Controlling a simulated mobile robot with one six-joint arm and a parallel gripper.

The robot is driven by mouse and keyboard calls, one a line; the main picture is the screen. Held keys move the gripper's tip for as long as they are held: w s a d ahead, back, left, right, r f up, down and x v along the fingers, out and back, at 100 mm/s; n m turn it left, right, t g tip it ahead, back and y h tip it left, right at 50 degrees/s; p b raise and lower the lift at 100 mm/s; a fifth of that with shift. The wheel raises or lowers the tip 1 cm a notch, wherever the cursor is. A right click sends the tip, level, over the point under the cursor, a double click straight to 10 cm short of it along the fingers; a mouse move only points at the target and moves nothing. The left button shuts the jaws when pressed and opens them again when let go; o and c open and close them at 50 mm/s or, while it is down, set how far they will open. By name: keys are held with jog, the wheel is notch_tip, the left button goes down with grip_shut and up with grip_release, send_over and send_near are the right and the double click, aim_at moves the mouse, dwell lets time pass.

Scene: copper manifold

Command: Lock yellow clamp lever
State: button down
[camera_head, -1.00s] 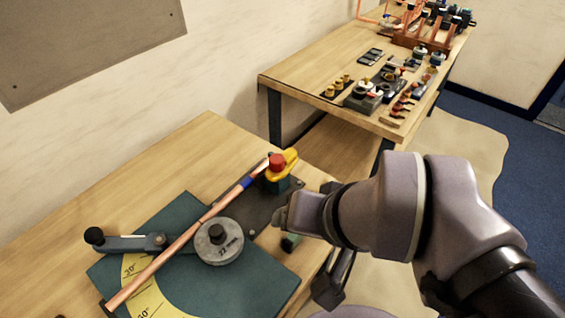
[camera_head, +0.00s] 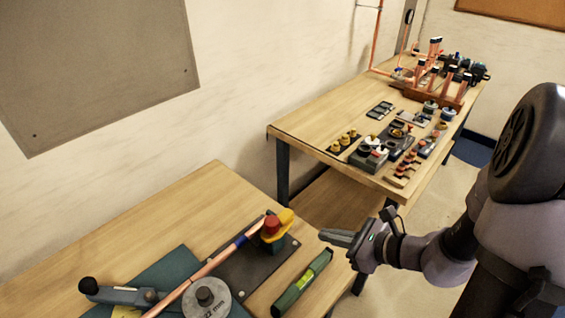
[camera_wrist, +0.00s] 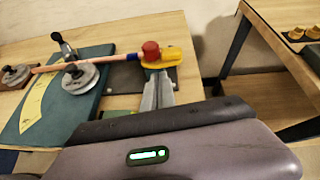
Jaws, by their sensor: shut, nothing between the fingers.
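The yellow clamp lever (camera_head: 285,220) sits on top of a clamp with a red knob (camera_head: 271,225), at the right end of the bending plate. In the wrist view the yellow lever (camera_wrist: 172,56) points right from under the red knob (camera_wrist: 150,49). A copper pipe (camera_head: 205,270) with a blue band runs into the clamp. My gripper (camera_head: 322,237) is shut and empty, to the right of the lever and apart from it in the head view. In the wrist view my fingers (camera_wrist: 157,76) reach up toward the lever's underside; whether they touch cannot be told.
A green level (camera_head: 302,284) lies at the bench's right edge. A round former (camera_head: 206,298) and a black-knobbed handle (camera_head: 88,286) stand at the front left. A second bench (camera_head: 310,125) with fittings and a copper manifold stands behind, past a gap.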

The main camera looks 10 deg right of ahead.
aim_at(287, 218)
jog(key=shift+m+t+h, duration=0.3)
jog(key=shift+m+h, duration=0.1)
jog(key=shift+m, duration=0.4)
jog(key=b+x, duration=0.1)
jog(key=x, duration=0.3)
jog(key=d+b+x, duration=0.1)
jog(key=x, duration=0.3)
jog(key=b+x, duration=0.1)
jog(key=x, duration=0.4)
jog(key=shift+w+d+f+b, duration=0.2)
jog(key=shift+w+b, duration=0.1)
jog(key=shift+w, duration=0.15)
jog(key=shift+w+a, duration=0.2)
jog(key=shift+w, duration=0.15)
